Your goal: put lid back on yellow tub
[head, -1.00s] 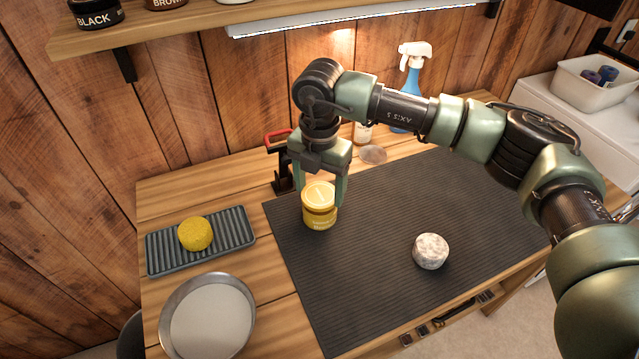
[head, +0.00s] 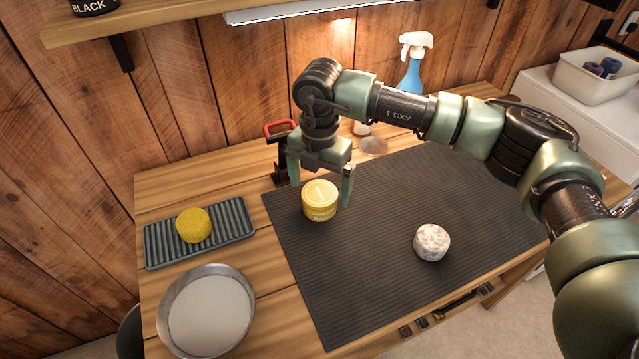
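The yellow tub (head: 320,211) stands upright near the left edge of the dark ribbed mat. Its yellow lid (head: 320,191) lies on top, looking level and centred; whether it is fully seated I cannot tell. My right gripper (head: 320,192) points down at the tub from behind and above. Its fingers are spread wide, one to each side of the lid, with visible gaps. It holds nothing. My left gripper is not in view.
The dark mat (head: 380,280) has a speckled round block (head: 432,242) at right and is otherwise largely clear. A red-handled tool (head: 279,127) and spray bottle (head: 414,62) stand behind.

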